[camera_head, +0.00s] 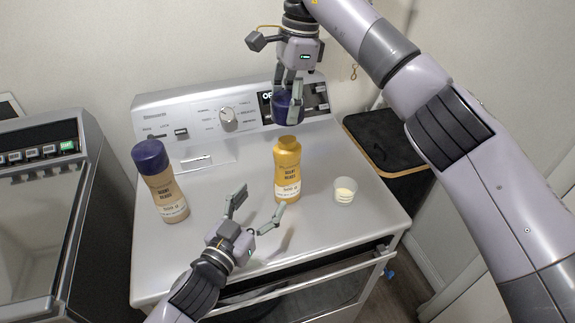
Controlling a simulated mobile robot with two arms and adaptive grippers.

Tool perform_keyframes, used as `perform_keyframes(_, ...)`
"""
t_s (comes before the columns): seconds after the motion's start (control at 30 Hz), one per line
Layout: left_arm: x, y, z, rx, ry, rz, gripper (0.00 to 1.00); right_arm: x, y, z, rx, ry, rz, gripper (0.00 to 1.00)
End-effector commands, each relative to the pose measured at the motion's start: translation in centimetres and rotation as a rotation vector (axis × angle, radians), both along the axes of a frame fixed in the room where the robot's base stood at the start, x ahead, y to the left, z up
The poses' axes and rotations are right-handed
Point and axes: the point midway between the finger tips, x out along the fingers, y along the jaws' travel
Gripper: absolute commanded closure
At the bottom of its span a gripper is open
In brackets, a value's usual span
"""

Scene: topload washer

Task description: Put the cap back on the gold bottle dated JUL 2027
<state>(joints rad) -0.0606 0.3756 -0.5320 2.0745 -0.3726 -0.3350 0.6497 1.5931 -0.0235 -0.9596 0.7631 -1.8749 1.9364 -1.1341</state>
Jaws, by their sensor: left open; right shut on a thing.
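A gold bottle (287,172) stands upright and uncapped on the washer top (235,190), with a pale label whose date is too small to read. My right gripper (287,98) is shut on a dark blue cap (288,108) and holds it above and slightly behind the gold bottle's open neck, apart from it. My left gripper (258,212) is open and empty, low in front of the gold bottle, with its fingers spread and pointing toward the bottle's base. A second, tan bottle (165,190) with a dark blue cap on it stands to the left.
A small clear cup (345,190) with pale contents stands right of the gold bottle. The control panel (190,118) with a knob (228,119) rises at the back. A dark lidded bin (385,142) stands on the right, another appliance (45,220) on the left.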

Motion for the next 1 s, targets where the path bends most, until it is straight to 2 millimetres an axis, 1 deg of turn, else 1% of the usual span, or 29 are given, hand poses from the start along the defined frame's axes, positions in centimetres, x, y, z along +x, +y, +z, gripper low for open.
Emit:
perform_keyframes(0.13, 0.0, -0.6, 0.4, -0.01, -0.023, -0.026, 0.3, 0.0, 0.0, 0.0, 0.0, 0.0, -0.001, 0.69)
perform_keyframes(0.4, 0.0, -0.6, 0.5, -0.01, -0.023, -0.026, 0.3, 0.0, 0.1, 0.0, 0.0, 0.0, 0.0, 0.69)
perform_keyframes(0.53, 0.6, -0.8, 0.4, -0.009, -0.022, -0.025, 0.3, 0.0, 0.0, 0.0, 0.0, 0.0, 0.0, 0.69)
perform_keyframes(0.67, 2.1, -1.6, 0.5, -0.009, -0.025, -0.024, 0.3, 0.0, 0.0, 0.0, 0.0, 0.0, -0.001, 0.69)
perform_keyframes(1.0, 7.8, -4.5, 0.5, -0.008, -0.024, -0.023, 0.3, 0.0, 0.0, 0.0, 0.0, 0.0, 0.0, 0.69)
